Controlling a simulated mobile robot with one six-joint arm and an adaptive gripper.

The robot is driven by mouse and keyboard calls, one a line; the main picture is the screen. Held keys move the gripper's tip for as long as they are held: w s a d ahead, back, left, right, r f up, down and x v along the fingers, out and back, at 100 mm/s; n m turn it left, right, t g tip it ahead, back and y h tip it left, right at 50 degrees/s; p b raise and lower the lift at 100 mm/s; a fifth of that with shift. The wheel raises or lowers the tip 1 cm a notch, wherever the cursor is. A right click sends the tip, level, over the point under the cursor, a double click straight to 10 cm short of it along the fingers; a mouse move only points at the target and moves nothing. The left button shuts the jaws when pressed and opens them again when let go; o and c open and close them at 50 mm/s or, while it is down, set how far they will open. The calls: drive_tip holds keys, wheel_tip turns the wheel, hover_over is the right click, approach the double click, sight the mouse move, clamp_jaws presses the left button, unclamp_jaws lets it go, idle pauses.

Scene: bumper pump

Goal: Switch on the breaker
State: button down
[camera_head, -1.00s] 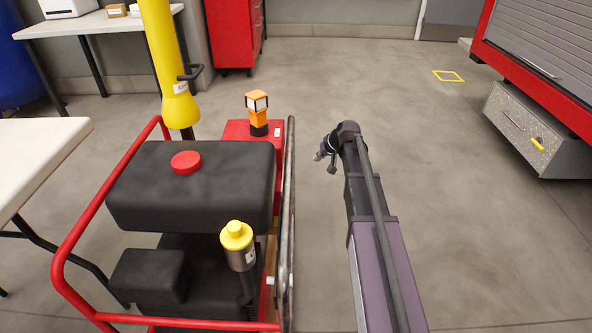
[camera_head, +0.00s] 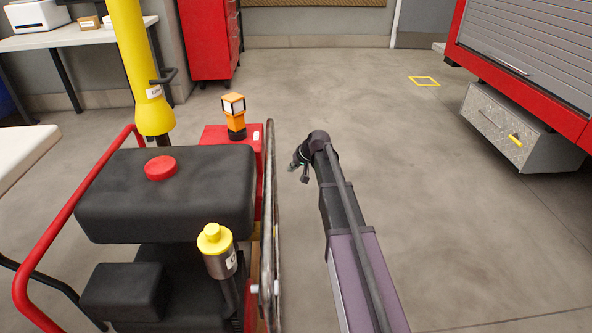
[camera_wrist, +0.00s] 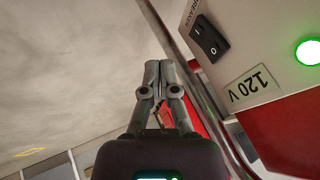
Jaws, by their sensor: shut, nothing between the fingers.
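The breaker is a black rocker switch (camera_wrist: 210,40) marked I and 0, on a pale panel (camera_wrist: 262,30) at the upper right of the wrist view. The word BREAKER is partly visible beside it. I cannot tell which side of the rocker is pressed in. My gripper (camera_wrist: 157,66) is shut and empty, its fingertips left of and below the switch and apart from it in the picture. In the head view my gripper (camera_head: 298,164) is small and dark, just right of the red-framed machine. The switch is hidden in that view.
A lit green lamp (camera_wrist: 309,52) and a 120V label (camera_wrist: 254,88) are on the same panel. A metal rail (camera_wrist: 185,50) runs along its left side. The generator-like machine (camera_head: 165,195) has a red tube frame (camera_head: 50,240). Open floor lies to the right.

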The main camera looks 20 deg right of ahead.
drive_tip(key=w+a+f+b, duration=0.2)
drive_tip(key=a+f+b, duration=0.1)
drive_tip(key=a+f, duration=0.1)
drive_tip(key=shift+w+a, duration=0.35)
drive_tip(key=shift+a, duration=0.4)
drive_tip(key=shift+a+f+b, duration=0.1)
drive_tip(key=shift+a+b, duration=0.2)
idle(0.3)
